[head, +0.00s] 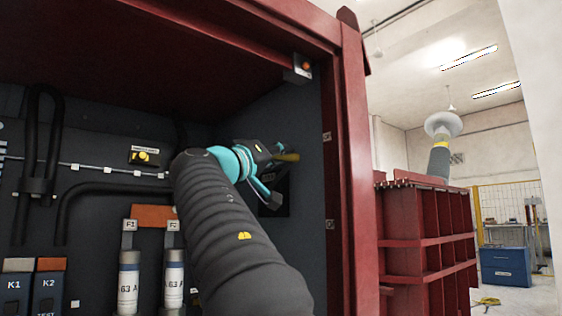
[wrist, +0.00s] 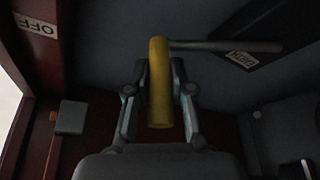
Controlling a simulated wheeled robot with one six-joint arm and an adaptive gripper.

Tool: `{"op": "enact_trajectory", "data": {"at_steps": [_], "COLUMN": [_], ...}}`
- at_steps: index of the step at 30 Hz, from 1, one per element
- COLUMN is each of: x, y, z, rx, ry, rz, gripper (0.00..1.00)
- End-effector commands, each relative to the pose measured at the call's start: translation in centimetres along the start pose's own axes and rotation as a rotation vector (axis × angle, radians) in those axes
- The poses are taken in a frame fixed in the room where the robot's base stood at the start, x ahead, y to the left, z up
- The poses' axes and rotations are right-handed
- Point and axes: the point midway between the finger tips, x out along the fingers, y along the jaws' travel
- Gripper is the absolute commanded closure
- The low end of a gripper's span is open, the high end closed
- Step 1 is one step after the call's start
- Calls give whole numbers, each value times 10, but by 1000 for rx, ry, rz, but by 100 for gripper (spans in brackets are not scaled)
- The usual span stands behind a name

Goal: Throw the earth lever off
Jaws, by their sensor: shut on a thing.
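The earth lever has a yellow grip (wrist: 159,75) and a grey shaft (wrist: 228,46) that runs right from the grip in the wrist view. My gripper (wrist: 160,85) has its two fingers on either side of the yellow grip and is shut on it. In the head view, my gripper (head: 272,173) is at the right inner wall of the red cabinet, with the yellow grip (head: 288,157) showing at its far side. An OFF label (wrist: 37,24) appears upside down at the upper left of the wrist view. A small label (wrist: 242,60) lies just below the shaft; its text is hard to read.
The cabinet's red front post (head: 355,170) stands right of my arm. Fuses (head: 129,280), a yellow knob (head: 142,157), K1 and K2 blocks (head: 48,290) and black cables (head: 60,150) are at the left. A small lamp box (head: 299,68) hangs above the gripper.

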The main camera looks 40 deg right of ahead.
Motion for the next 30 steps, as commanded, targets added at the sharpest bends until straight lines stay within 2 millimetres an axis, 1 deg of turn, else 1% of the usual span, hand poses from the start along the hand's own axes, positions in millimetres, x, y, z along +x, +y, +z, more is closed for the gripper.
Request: {"op": "enact_trajectory", "data": {"at_steps": [1,9,26,27,29,30], "x": [2,9,9,9,9,9], "y": [2,2,1,1,1,0], "z": [-6,-17,-20,-20,-20,-20], "rx": [2,0,1,1,1,1], "ry": [3,1,1,1,1,1], "rz": [1,4,4,3,3,3], "gripper": [100,100,100,70,55,52]}}
